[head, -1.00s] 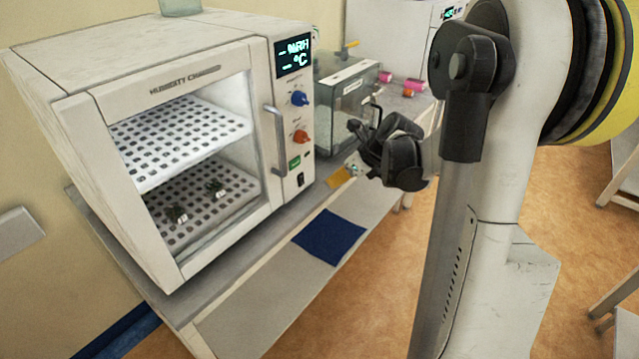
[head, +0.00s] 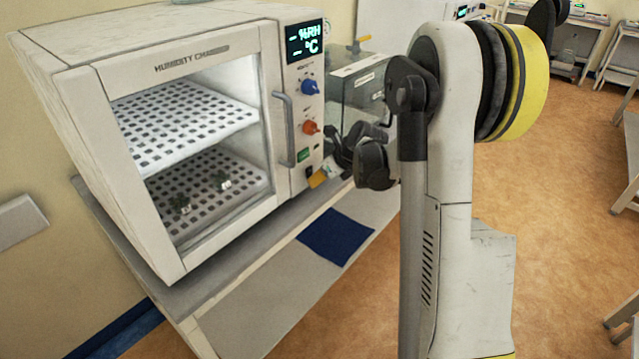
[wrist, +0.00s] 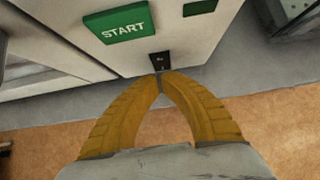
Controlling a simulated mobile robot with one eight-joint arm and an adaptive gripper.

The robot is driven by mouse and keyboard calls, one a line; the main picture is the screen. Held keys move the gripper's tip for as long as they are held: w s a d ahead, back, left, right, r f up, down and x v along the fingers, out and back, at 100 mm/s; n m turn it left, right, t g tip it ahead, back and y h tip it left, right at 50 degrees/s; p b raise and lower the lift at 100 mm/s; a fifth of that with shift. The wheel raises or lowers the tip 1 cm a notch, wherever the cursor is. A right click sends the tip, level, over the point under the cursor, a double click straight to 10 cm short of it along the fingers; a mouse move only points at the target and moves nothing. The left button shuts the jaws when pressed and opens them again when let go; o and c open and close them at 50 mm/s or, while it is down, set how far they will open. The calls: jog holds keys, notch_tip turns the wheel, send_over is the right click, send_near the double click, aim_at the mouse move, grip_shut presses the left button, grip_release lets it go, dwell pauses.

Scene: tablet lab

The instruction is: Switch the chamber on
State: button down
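The white humidity chamber (head: 190,45) stands on a bench at the left of the head view. Its lit display (head: 305,40) shows dashes before %RH and °C. Below are a blue knob (head: 310,87), an orange knob (head: 310,127) and the green START button (wrist: 118,24). A small black switch (wrist: 160,60) sits low on the panel. My gripper (wrist: 161,76) has its yellow fingertips together, right at the lower edge of the switch in the wrist view; I cannot tell whether they touch it. In the head view the fingers (head: 318,180) are by the panel's lower corner.
The chamber's door handle (head: 285,128) is left of the panel. A clear-sided box (head: 360,85) stands behind my gripper. A dark blue mat (head: 336,237) lies on the bench in front. Open floor is at the right.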

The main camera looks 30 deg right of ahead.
jog(key=shift+w+a+f+b, duration=0.25)
jog(key=shift+w+f+b, duration=0.05)
jog(key=shift+w, duration=0.15)
jog(key=shift+r, duration=0.15)
jog(key=shift+r+p, duration=0.6)
jog(key=shift+r, duration=0.15)
jog(key=shift+s+d, duration=0.1)
